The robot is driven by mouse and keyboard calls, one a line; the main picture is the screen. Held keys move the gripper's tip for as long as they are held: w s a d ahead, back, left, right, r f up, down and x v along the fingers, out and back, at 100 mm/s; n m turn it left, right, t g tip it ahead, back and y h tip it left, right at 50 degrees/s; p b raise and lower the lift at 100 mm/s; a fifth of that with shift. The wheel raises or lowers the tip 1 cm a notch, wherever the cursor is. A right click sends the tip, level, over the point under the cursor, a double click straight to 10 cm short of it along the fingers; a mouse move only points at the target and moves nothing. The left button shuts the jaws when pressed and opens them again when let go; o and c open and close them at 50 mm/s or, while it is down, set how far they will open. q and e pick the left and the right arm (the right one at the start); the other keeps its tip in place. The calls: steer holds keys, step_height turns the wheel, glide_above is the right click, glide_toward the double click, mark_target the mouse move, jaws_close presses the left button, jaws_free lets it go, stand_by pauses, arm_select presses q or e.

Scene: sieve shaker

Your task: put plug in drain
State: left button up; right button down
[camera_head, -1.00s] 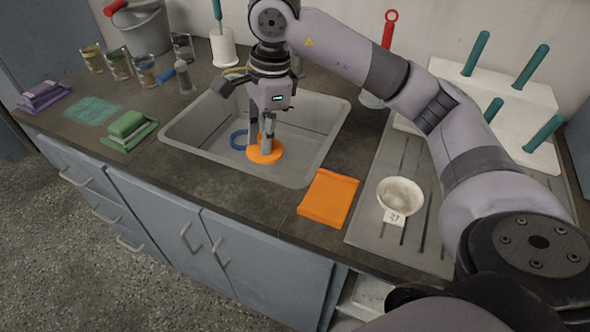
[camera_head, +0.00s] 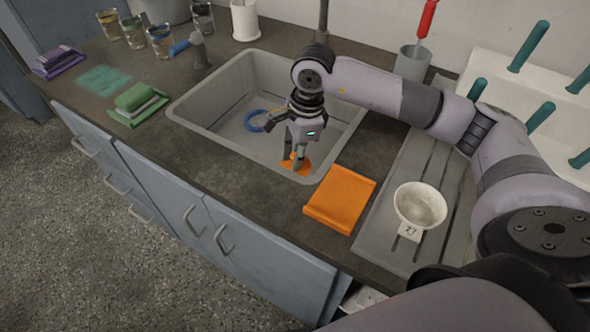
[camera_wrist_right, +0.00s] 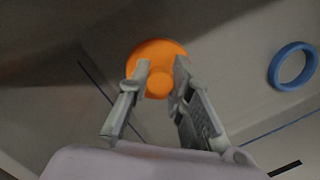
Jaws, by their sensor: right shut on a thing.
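The orange plug, a round disc with a knob (camera_wrist_right: 161,84), is between the fingers of my right gripper (camera_head: 297,160), which is shut on it. In the head view the plug (camera_head: 304,169) is partly hidden by the fingers, low in the front right part of the sink (camera_head: 229,147). I cannot tell whether it touches the sink floor. A blue ring (camera_head: 257,120) lies on the sink floor, left of the gripper; it also shows in the right wrist view (camera_wrist_right: 275,72). I cannot tell whether this ring is the drain. My left gripper is not in view.
Glasses (camera_head: 160,41), a green sponge (camera_head: 137,98) and a purple one (camera_head: 57,59) stand left. A white peg rack (camera_head: 520,97) is at right.

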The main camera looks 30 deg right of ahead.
step_height(320, 180, down, 5)
steer(key=shift+r, duration=0.15)
steer(key=shift+f, duration=0.2)
arm_select(q)
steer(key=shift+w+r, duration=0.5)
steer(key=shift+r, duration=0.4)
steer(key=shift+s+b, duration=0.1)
steer(key=shift+b, duration=0.2)
arm_select(e)
steer(key=c, duration=1.5)
jaws_free()
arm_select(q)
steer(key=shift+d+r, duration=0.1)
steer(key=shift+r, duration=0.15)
arm_select(e)
steer(key=shift+o, duration=0.2)
